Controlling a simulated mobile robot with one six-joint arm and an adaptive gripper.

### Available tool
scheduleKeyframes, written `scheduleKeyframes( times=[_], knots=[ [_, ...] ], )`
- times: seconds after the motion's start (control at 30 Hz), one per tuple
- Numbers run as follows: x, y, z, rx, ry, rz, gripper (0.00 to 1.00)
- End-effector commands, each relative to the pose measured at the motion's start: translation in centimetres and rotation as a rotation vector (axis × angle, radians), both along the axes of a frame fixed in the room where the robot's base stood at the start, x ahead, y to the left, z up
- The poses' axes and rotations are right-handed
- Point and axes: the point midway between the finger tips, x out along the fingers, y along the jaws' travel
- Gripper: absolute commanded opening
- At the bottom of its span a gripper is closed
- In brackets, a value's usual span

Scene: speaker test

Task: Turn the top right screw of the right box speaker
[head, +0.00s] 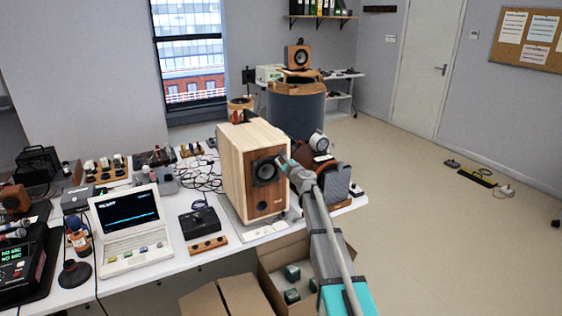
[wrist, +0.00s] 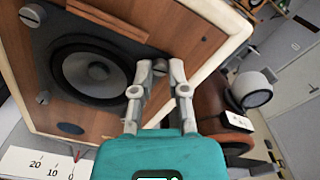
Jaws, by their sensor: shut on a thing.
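The box speaker (head: 232,175) stands on the table, with pale wood sides and a brown front holding a dark round driver (head: 265,171). In the wrist view its front (wrist: 120,115) is tilted and close, with the driver (wrist: 88,72) left of my fingers. My gripper (head: 283,161) reaches the upper right of the driver in the head view. In the wrist view my gripper (wrist: 161,72) is shut on a small grey screw (wrist: 160,67) between its fingertips.
A white scale card (wrist: 38,163) lies below the speaker. A laptop (head: 130,222) and a black device (head: 200,220) stand to the left. Round-headed equipment (head: 318,142) stands close on the right. An open carton (head: 268,278) is below the table edge. Floor at right is mostly clear.

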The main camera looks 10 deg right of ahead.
Motion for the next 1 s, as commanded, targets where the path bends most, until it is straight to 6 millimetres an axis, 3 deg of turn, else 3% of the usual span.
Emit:
scheduleKeyframes(
  times=[0.33, 0.8, 0.83, 1.0],
  knots=[
    [-0.05, 0.02, -0.03, 0.144, 0.047, 0.001, 0.0],
    [-0.06, 0.03, -0.03, 0.16, 0.052, 0.001, 0.0],
    [-0.06, 0.03, -0.03, 0.16, 0.052, 0.001, 0.23],
    [-0.05, 0.02, -0.02, 0.16, 0.052, 0.001, 0.54]
  ],
)
